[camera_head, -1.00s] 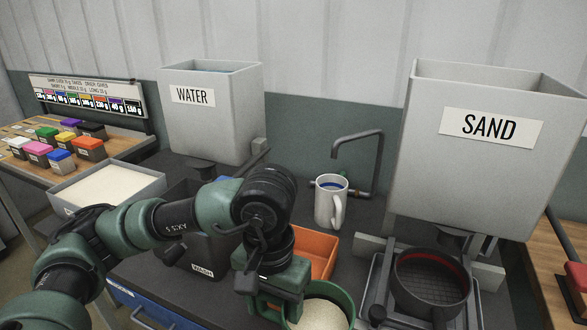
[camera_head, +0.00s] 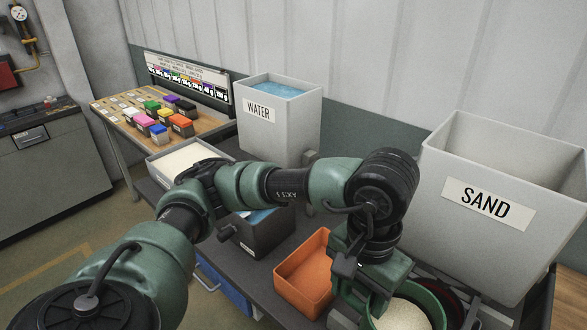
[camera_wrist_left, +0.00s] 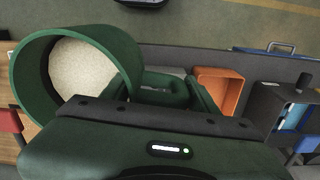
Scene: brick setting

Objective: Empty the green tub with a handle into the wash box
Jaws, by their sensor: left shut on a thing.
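The green tub (camera_head: 437,306) is at the bottom right of the head view, partly cut off, with pale grainy stuff in it. My left gripper (camera_head: 366,287) is shut on the tub's handle. In the left wrist view the tub (camera_wrist_left: 128,52) is at the left, its pale contents inside, and the handle runs between the fingers (camera_wrist_left: 167,88). The wash box (camera_head: 268,240) is a dark box with blue liquid inside, left of the gripper and partly behind my arm. It also shows at the right of the left wrist view (camera_wrist_left: 264,107). My right gripper is not in view.
An orange bin (camera_head: 302,278) stands between the wash box and the tub. Behind are a grey WATER tank (camera_head: 280,130) and a SAND hopper (camera_head: 500,240). A tray of pale material (camera_head: 160,172) and a table of coloured blocks (camera_head: 130,112) are to the left.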

